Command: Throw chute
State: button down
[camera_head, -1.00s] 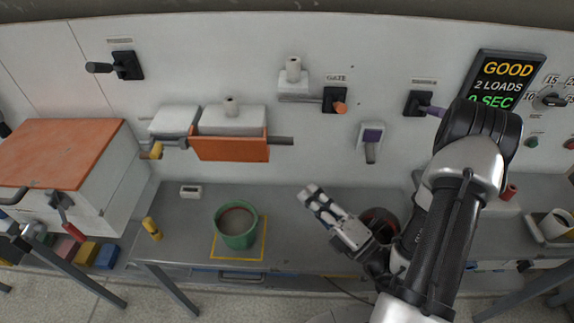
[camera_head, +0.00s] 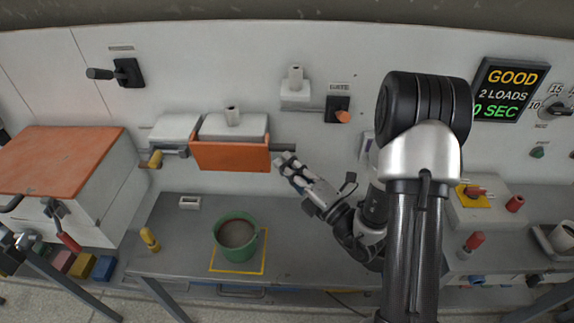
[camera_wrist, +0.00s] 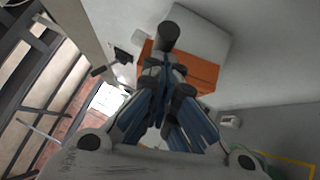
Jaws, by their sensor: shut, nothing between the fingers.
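A black lever plate with an orange-tipped handle (camera_head: 342,115) is on the wall right of centre; its label is too blurred to read surely. A second black lever (camera_head: 112,73) with a black handle is on the wall at upper left, its label unreadable. I cannot tell which one is the chute. My gripper (camera_head: 287,162) is shut and empty, raised in front of the wall by the right end of an orange-fronted trough, below and left of the orange-tipped handle. In the wrist view my gripper (camera_wrist: 172,60) shows its fingers together, with the orange trough front (camera_wrist: 205,72) behind.
A green pot (camera_head: 237,236) stands in a yellow square on the grey bench (camera_head: 310,260). The orange trough (camera_head: 230,157) carries white blocks above. An orange-topped cabinet (camera_head: 55,160) is at left. A display (camera_head: 508,90) reads GOOD, 2 LOADS, 0 SEC. My arm covers the right-centre wall.

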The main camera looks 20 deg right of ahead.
jog(key=shift+r, duration=0.15)
jog(key=p, duration=0.2)
jog(key=w+r+m+p, duration=0.1)
jog(key=p, duration=0.2)
jog(key=shift+w+d+g+h, duration=0.2)
jog(key=shift+d+g+h, duration=0.1)
jog(key=shift+g+h, duration=0.1)
jog(key=shift+f, duration=0.1)
